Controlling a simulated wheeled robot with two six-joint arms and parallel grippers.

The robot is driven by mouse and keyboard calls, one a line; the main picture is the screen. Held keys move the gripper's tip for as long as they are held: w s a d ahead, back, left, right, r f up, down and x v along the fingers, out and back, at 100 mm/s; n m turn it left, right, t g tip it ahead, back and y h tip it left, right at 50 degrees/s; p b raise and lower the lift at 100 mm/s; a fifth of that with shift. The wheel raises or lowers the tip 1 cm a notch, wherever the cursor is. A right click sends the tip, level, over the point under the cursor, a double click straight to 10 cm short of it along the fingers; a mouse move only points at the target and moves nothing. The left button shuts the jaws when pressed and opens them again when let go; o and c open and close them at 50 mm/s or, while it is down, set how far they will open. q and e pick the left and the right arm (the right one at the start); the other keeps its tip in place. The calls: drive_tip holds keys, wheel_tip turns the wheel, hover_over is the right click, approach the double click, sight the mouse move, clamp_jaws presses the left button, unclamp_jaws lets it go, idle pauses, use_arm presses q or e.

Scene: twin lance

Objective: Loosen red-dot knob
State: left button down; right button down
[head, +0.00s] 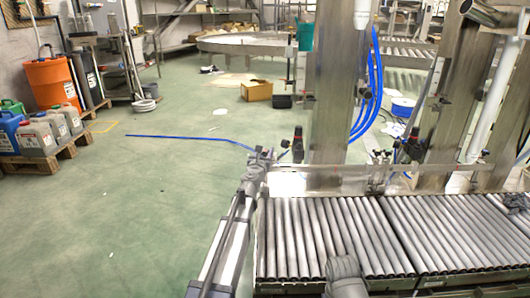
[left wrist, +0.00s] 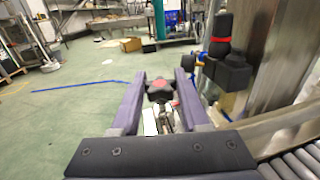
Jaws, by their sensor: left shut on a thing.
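The red-dot knob (left wrist: 160,90) is a black, lobed knob with a red spot on its top, in the middle of the left wrist view. My left gripper (left wrist: 162,82) has one finger on each side of it and is shut on it. In the head view my left gripper (head: 262,157) is at the left end of the metal rail by the conveyor, and the knob is too small to make out there.
A black fitting with a red ring (left wrist: 221,45) stands close to the right of my left gripper. The roller conveyor (head: 330,235) and steel posts (head: 340,100) lie to the right. A blue hose (head: 190,138) lies on the floor.

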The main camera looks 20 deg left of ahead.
sight(267, 153)
use_arm(q)
drive_tip(key=n+y, duration=0.2)
drive_tip(key=y, duration=0.1)
drive_tip(key=n+g+y, duration=0.1)
drive_tip(key=n+y, duration=0.1)
drive_tip(key=y, duration=0.1)
drive_tip(key=shift+w+d+g, duration=0.15)
drive_tip(key=shift+g, duration=0.15)
drive_tip(key=shift+n+g+y, duration=1.6)
drive_tip(key=shift+n+y, duration=0.3)
drive_tip(key=shift+y, duration=0.6)
drive_tip(key=shift+c, duration=2)
unclamp_jaws()
drive_tip(key=shift+s, duration=0.2)
drive_tip(key=shift+v, duration=3.8)
drive_tip(key=shift+w, duration=0.1)
